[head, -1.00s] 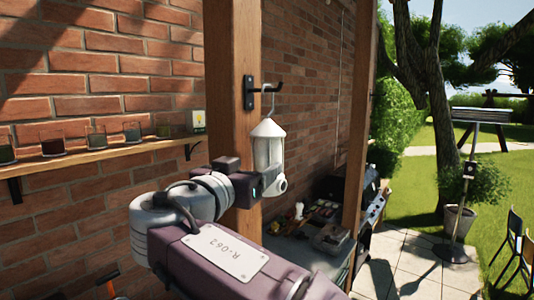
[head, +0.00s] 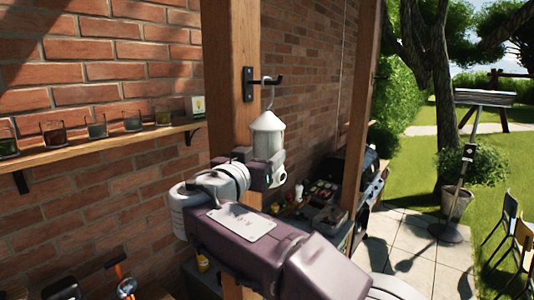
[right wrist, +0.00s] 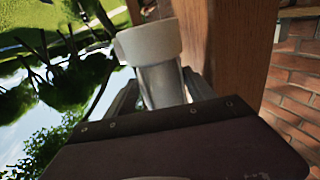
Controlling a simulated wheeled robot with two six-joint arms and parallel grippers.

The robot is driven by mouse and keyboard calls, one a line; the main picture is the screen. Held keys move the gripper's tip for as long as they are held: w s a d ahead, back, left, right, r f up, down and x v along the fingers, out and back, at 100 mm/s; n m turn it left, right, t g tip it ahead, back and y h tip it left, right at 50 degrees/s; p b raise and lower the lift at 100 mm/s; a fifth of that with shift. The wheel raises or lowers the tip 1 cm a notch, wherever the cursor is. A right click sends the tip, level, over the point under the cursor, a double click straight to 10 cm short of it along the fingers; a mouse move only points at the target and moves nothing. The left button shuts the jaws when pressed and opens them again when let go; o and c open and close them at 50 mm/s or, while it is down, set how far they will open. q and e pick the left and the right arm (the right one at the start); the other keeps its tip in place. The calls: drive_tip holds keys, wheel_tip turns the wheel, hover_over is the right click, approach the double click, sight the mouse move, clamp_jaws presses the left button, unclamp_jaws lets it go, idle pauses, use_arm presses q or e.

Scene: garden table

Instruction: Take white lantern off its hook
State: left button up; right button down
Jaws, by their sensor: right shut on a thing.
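The white lantern (head: 267,137) hangs upright in front of the wooden post in the head view. Its thin wire handle (head: 268,97) reaches up to the dark hook (head: 273,82) on the post, and the two appear to meet. My right gripper (head: 272,172) is shut on the lantern's lower part and hides some of it. In the right wrist view the pale lantern (right wrist: 157,70) sits between the two fingers of my right gripper (right wrist: 160,95). My left gripper is in neither view.
The wooden post (head: 233,55) stands right behind the lantern. A wall shelf (head: 100,153) with several glasses runs along the brick wall on the left. A bench with small items (head: 322,192) stands behind on the right.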

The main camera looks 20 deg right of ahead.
sight(262, 142)
drive_tip(key=shift+r, duration=0.2)
drive_tip(key=shift+r+b, duration=0.45)
drive_tip(key=shift+r, duration=0.75)
drive_tip(key=shift+s+d+r+b, duration=0.1)
drive_tip(key=shift+r+b, duration=0.25)
drive_tip(key=shift+b, duration=0.05)
drive_tip(key=s+d+b, duration=1)
drive_tip(key=s+d, duration=0.1)
drive_tip(key=s, duration=0.3)
drive_tip(key=shift+r, duration=0.1)
